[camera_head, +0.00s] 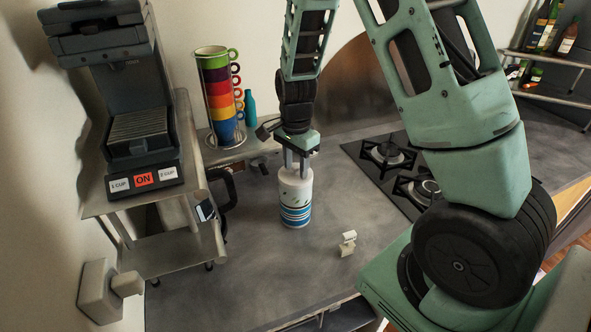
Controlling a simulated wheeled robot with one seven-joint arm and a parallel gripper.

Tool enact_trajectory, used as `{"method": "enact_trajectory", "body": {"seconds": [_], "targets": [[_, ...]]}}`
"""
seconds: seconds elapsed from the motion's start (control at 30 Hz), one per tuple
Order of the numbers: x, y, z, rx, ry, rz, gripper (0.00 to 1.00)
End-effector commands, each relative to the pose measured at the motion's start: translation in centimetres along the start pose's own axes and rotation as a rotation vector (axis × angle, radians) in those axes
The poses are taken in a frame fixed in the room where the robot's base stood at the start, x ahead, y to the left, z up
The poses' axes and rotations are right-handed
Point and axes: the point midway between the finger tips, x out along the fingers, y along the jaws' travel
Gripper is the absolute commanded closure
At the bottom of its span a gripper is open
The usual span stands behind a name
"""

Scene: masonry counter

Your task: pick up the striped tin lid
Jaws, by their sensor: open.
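A white cylindrical tin (296,212) with blue stripes stands upright on the grey counter, left of the cooktop. Its lid (296,176) looks like the pale top part. My gripper (295,163) points straight down over the tin, with its two fingers at the level of the lid. The gripper is open. The fingers partly hide the top of the tin. I cannot tell whether either finger touches the lid.
A coffee machine (135,110) stands on a metal shelf (185,245) at left. A stack of coloured cups (215,90) and a teal bottle (250,108) stand behind. A small white object (348,243) lies right of the tin. The cooktop (378,168) is further right. The counter in front is clear.

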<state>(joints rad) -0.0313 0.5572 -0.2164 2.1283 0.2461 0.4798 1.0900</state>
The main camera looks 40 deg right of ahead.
Motion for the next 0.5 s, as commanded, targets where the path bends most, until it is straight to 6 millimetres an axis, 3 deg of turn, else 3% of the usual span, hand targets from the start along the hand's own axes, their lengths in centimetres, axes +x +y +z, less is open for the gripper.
{"method": "enact_trajectory", "body": {"seconds": [0.17,0.2,0.33,0.5], "targets": [[0.08,-0.02,0.00,0.000,0.000,-0.001,0.59],[0.07,-0.02,0.01,0.000,0.000,-0.001,0.61],[0.05,-0.02,0.01,0.000,0.000,-0.001,0.98],[0.04,-0.03,0.01,0.000,0.000,-0.001,1.00]]}}
